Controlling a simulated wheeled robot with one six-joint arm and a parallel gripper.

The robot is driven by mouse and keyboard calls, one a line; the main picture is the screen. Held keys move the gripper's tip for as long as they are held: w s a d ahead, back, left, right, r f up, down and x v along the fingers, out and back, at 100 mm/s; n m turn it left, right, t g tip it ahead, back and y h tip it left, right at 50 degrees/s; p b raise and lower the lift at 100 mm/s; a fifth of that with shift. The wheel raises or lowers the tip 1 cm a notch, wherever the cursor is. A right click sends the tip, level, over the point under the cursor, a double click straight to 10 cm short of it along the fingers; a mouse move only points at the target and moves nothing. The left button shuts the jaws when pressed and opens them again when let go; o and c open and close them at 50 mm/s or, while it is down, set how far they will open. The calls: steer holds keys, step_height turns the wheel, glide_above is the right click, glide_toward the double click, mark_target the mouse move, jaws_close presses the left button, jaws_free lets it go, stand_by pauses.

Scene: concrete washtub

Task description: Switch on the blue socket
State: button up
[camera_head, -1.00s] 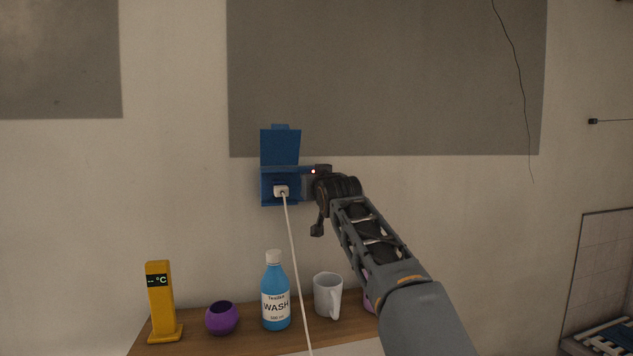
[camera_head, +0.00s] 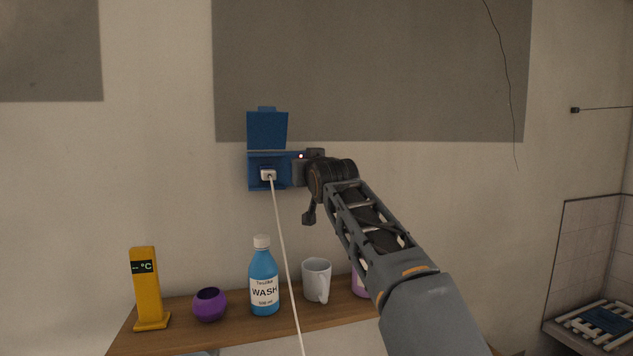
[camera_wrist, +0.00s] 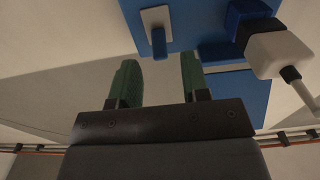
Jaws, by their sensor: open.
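The blue socket (camera_head: 255,183) is on the wall in the head view, with its blue lid (camera_head: 267,130) raised. A white plug (camera_head: 268,175) sits in it and a white cable (camera_head: 284,250) hangs down. In the wrist view the blue socket plate (camera_wrist: 190,18) is at the top. It carries a white switch plate with a blue toggle switch (camera_wrist: 158,42); the white plug (camera_wrist: 282,54) is to its right. My gripper (camera_wrist: 160,80) is open and empty, its two green fingers below the toggle in the picture, one on each side of its line. In the head view my wrist covers the socket's right side.
Below, a wooden shelf (camera_head: 225,335) holds a yellow thermometer (camera_head: 147,290), a purple bowl (camera_head: 210,305), a blue wash bottle (camera_head: 264,280), a white mug (camera_head: 316,280) and a pink item (camera_head: 358,286) partly behind my arm. The wall around the socket is clear.

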steer(key=s+d+b, duration=0.2)
steer(key=s+b, duration=0.2)
steer(key=s, duration=0.6)
steer(key=shift+s+f, duration=0.15)
step_height(320, 180, down, 24)
steer(key=s+d+g+h, duration=0.2)
steer(key=s+d+g, duration=0.1)
steer(key=g, duration=0.4)
steer(key=s+d+f+m+g, duration=0.1)
steer(key=s+d+f+g, duration=0.2)
steer(key=s+f, duration=0.7)
steer(key=s+d+f+m+g+h, duration=0.1)
steer(key=s+d+f+g, duration=0.2)
steer(key=s+f, duration=0.7)
steer(key=shift+d+f, duration=0.7)
steer(key=shift+d, duration=0.35)
